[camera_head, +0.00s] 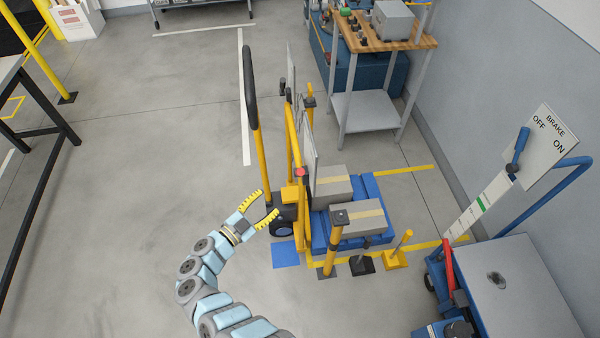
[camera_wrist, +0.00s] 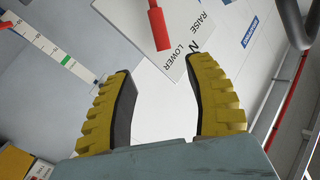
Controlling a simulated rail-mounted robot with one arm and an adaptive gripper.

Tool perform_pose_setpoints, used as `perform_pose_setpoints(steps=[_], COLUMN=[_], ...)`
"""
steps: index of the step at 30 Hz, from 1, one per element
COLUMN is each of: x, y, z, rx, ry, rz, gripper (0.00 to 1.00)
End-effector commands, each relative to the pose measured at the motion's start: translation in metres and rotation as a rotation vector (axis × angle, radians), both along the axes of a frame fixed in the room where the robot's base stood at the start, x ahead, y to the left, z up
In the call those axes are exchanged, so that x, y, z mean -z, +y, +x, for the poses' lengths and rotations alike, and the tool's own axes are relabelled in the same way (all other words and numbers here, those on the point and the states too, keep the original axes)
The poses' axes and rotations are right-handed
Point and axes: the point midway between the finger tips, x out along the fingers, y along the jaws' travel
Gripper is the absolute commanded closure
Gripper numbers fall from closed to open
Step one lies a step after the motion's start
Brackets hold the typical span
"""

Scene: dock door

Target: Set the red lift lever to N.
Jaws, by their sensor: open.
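The red lift lever (camera_wrist: 158,25) enters the wrist view from the top, ahead of my fingertips and apart from them. Its blunt end lies over a white panel (camera_wrist: 192,78) marked RAISE, N and LOWER. The lever's end is closest to the LOWER word's side, but I cannot tell its exact setting. In the head view a small red tip (camera_head: 300,172) shows on the yellow lift truck (camera_head: 293,150), in front of a panel seen nearly edge-on. My gripper (camera_head: 270,201) is open and empty, left of that tip; its yellow fingers (camera_wrist: 161,68) are spread wide.
Boxes (camera_head: 362,219) lie beside the truck's mast, with yellow and black posts nearby. A blue cart (camera_head: 520,290) with a BRAKE panel (camera_head: 538,145) stands at the right. A wooden-topped bench (camera_head: 385,40) is behind.

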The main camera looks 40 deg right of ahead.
Motion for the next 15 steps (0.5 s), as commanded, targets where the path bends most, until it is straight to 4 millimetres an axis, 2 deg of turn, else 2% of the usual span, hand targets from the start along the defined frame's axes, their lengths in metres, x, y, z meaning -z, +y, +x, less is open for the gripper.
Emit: perform_pose_setpoints(steps=[15], x=[-0.002], y=[-0.093], z=[0.01], rx=[0.001], ry=[-0.004], rz=[-0.006], gripper=[0.46])
